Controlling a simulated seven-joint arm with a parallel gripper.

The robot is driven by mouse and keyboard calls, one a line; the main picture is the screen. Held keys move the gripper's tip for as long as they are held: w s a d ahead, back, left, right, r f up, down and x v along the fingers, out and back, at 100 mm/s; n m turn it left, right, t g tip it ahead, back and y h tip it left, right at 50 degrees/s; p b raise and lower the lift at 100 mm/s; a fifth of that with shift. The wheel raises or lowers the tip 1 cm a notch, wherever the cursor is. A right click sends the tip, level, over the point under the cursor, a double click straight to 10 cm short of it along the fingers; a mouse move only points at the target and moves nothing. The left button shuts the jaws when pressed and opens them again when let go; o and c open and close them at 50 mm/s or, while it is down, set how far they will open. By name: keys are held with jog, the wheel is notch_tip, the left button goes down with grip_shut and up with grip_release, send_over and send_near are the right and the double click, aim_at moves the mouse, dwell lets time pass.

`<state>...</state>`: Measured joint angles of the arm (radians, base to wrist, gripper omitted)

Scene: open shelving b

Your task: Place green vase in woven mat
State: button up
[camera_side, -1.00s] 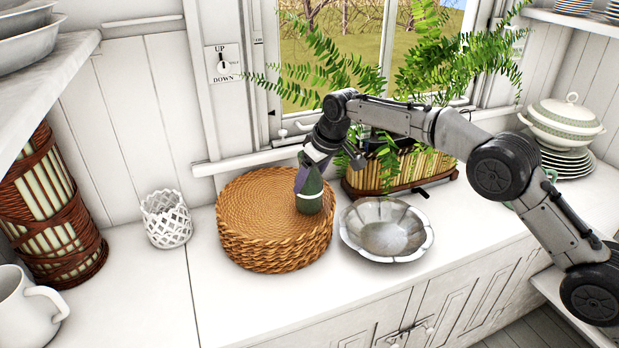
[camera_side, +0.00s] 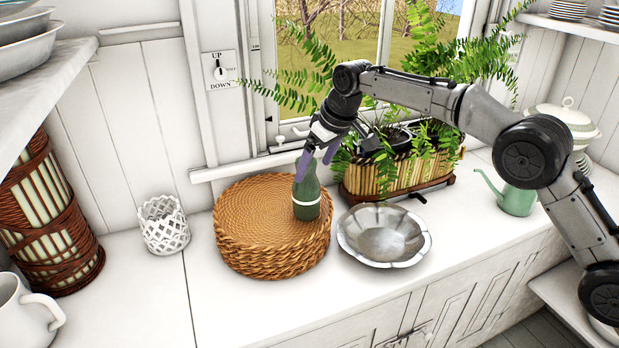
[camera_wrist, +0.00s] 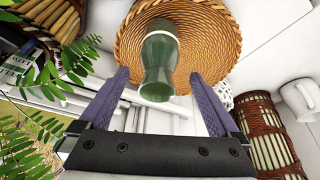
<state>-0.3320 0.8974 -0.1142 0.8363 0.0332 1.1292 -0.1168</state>
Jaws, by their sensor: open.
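The green vase (camera_side: 307,196), with a pale band, stands upright on the right part of the round woven mat stack (camera_side: 245,215). In the wrist view the green vase (camera_wrist: 158,62) shows between and beyond my fingers, with the woven mat (camera_wrist: 215,40) behind it. My gripper (camera_side: 317,160) is just above the top of the vase. In the wrist view my gripper (camera_wrist: 158,100) is open, with a gap between each purple finger and the vase. The far side of the vase is hidden.
A silver scalloped bowl (camera_side: 383,240) sits right of the mat. A planter with ferns (camera_side: 400,175) stands behind, near my arm. A white lattice cup (camera_side: 163,225) is at left, and a green watering can (camera_side: 515,198) at right. The counter in front of the mat is clear.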

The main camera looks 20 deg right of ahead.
jog(key=v, duration=0.5)
jog(key=s+d+r+m, duration=0.1)
jog(key=s+d+r, duration=0.2)
jog(key=s+d, duration=0.3)
jog(key=s+d+r+m+t, duration=0.1)
jog(key=s+d+r, duration=0.3)
jog(key=s, duration=0.4)
jog(key=s+d+r+m, duration=0.1)
jog(key=s+d+r, duration=0.2)
jog(key=s+d, duration=0.25)
jog(key=s+d+f, duration=0.2)
jog(key=s+f, duration=0.1)
jog(key=s, duration=0.5)
jog(key=s+d+f+m+h, duration=0.1)
jog(key=s+f, duration=0.3)
jog(key=s, duration=0.5)
jog(key=s+d+f+m, duration=0.1)
jog(key=s+d+f, duration=0.2)
jog(key=s, duration=0.5)
jog(key=shift+s+f+h, duration=0.25)
jog(key=shift+f+h, duration=0.15)
jog(key=shift+f, duration=0.15)
jog(key=shift+d, duration=0.1)
